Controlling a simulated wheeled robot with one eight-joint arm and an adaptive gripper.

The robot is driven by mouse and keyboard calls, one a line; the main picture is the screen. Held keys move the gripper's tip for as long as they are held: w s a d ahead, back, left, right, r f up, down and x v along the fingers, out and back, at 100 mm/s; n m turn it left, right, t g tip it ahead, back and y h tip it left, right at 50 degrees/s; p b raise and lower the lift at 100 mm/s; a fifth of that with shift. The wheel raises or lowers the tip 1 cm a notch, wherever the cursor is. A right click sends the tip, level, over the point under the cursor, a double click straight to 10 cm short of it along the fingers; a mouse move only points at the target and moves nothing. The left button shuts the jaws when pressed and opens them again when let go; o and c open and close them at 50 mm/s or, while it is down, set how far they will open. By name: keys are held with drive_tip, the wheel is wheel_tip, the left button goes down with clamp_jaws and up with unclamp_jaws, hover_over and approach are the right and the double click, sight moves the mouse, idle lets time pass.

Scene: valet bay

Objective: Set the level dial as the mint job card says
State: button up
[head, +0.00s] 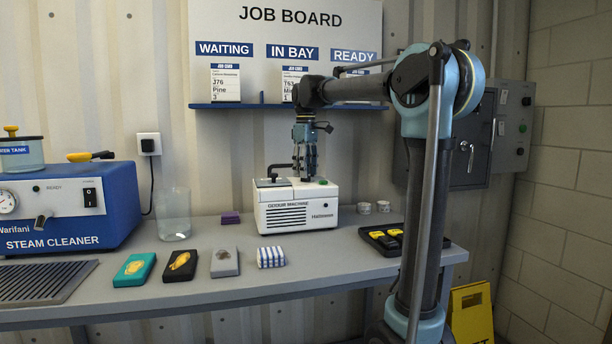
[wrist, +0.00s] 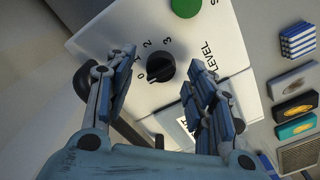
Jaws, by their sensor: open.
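The white odour machine (head: 325,212) stands on the bench; its top panel (wrist: 222,60) fills the upper wrist view. The black level dial (wrist: 161,71) sits there beside numbers 0 to 3. Its pointer seems turned to the 0 side, but is too small to be sure. My gripper (head: 306,170) hangs over the machine, open, with its fingers (wrist: 160,73) on either side of the dial, apart from it. On the job board (head: 290,30), the card under IN BAY (head: 289,86) shows "763" and "Min"; my arm hides the rest, including its lower line.
A green button (wrist: 185,6) is on the panel near the dial. The WAITING card (head: 226,82) reads 376 Pine 3. Several small blocks, one a striped block (head: 271,257), lie in front of the machine. A blue steam cleaner (head: 75,210) stands at left.

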drive_tip(key=shift+f, duration=0.7)
drive_tip(key=shift+c, duration=0.6)
drive_tip(key=c, duration=1)
drive_tip(key=m, duration=0.4)
drive_tip(key=shift+m, duration=2.3)
